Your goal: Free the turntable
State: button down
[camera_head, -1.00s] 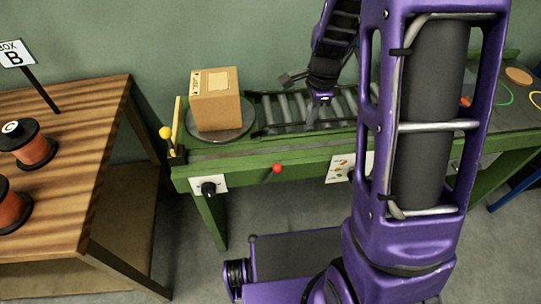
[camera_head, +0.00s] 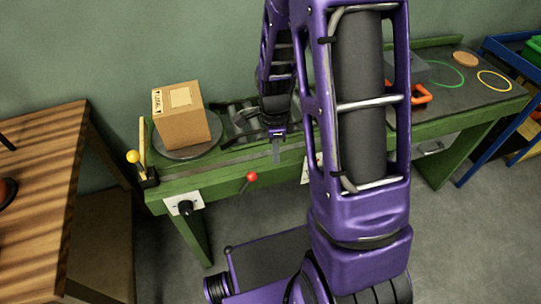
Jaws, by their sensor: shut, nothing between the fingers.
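The turntable (camera_head: 214,143) is a dark grey round disc at the left end of the green bench. A cardboard box (camera_head: 184,128) with pale labels stands upright on it and hides much of the disc. My gripper (camera_head: 277,157) points down by the bench's front edge, right of the box and apart from it. It is shut and empty. A red-knobbed lever (camera_head: 251,177) sticks out at the bench front, left of and below my gripper. A black knob (camera_head: 185,207) sits on a white plate on the front. A yellow-knobbed lever (camera_head: 133,157) stands at the bench's left end.
The roller track (camera_head: 240,125) right of the turntable is partly hidden by my arm. Farther right on the green bench (camera_head: 227,166) are an orange-handled item (camera_head: 422,94), a green ring (camera_head: 446,66) and a yellow ring (camera_head: 494,72). A wooden table (camera_head: 40,180) stands left, across a gap.

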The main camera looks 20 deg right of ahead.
aim_at(260, 171)
jog(key=f, duration=0.5)
jog(key=f+b, duration=0.1)
jog(key=f, duration=0.1)
jog(key=shift+s+f, duration=0.3)
jog(key=shift+f, duration=0.1)
jog(key=shift+w+a+r+p, duration=0.15)
jog(key=shift+w+a+r, duration=0.1)
jog(key=shift+a, duration=0.35)
jog(key=shift+w+a+r+p, duration=0.1)
jog(key=shift+a+r+p, duration=0.1)
jog(key=shift+a, duration=0.35)
jog(key=shift+w+a+r, duration=0.15)
jog(key=shift+a+r, duration=0.1)
jog(key=shift+a, duration=0.45)
jog(key=shift+a, duration=0.15)
jog(key=shift+a+r+h, duration=0.15)
jog(key=shift+r+h, duration=0.05)
jog(key=shift+h, duration=0.1)
